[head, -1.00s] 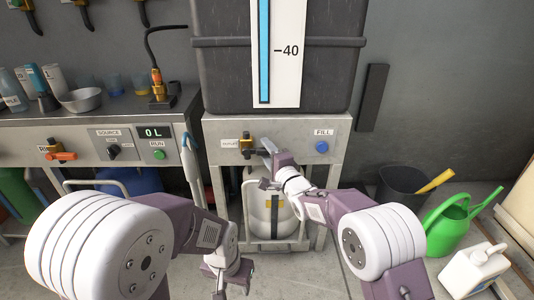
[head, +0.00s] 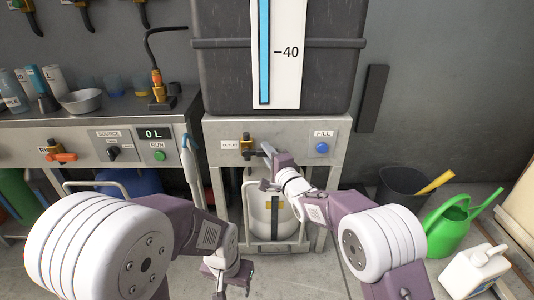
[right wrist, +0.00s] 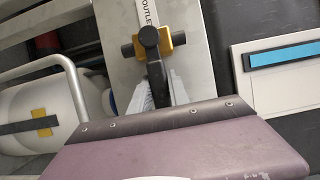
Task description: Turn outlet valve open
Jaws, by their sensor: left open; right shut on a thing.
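The outlet valve (head: 247,146) has a brass-yellow body on the grey panel below the black tank, beside a label reading OUTLET. In the right wrist view the valve (right wrist: 153,45) shows near the top middle, and its black lever (right wrist: 155,72) points down toward my gripper. My right gripper (head: 266,160) is at the valve. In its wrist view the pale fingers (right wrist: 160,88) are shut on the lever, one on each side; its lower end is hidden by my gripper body. My left gripper (head: 233,281) is open and empty, low over the floor, away from the valve.
A blue FILL button (head: 322,146) sits right of the valve. A white canister (head: 272,218) stands under the panel. The left bench has a RUN button (head: 159,155) and a display reading 0 L. A black bucket (head: 400,183) and green watering can (head: 450,222) stand right.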

